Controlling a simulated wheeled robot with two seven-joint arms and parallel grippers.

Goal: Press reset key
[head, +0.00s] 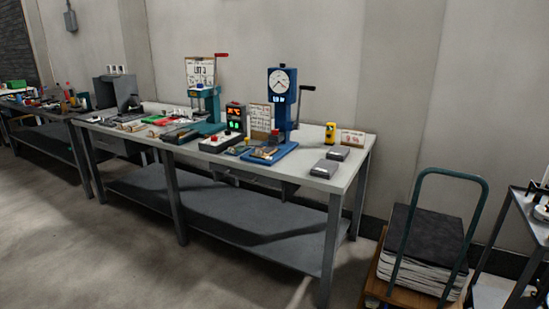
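A dark control box (236,118) with red and green lit displays stands on the long workbench (310,150), near its middle. A blue press (281,97) with a round dial and a side lever stands to the right of the box. A teal press (206,104) with a red-handled lever stands to the left. No key label is legible at this distance, so I cannot tell which is the reset key. Neither gripper is in view.
Grey blocks (325,168), a yellow device (330,132) and a small sign (353,138) sit at the bench's right end. A trolley with a green handle (421,174) and stacked sheets (423,249) stands right of the bench. The floor (110,255) in front is clear.

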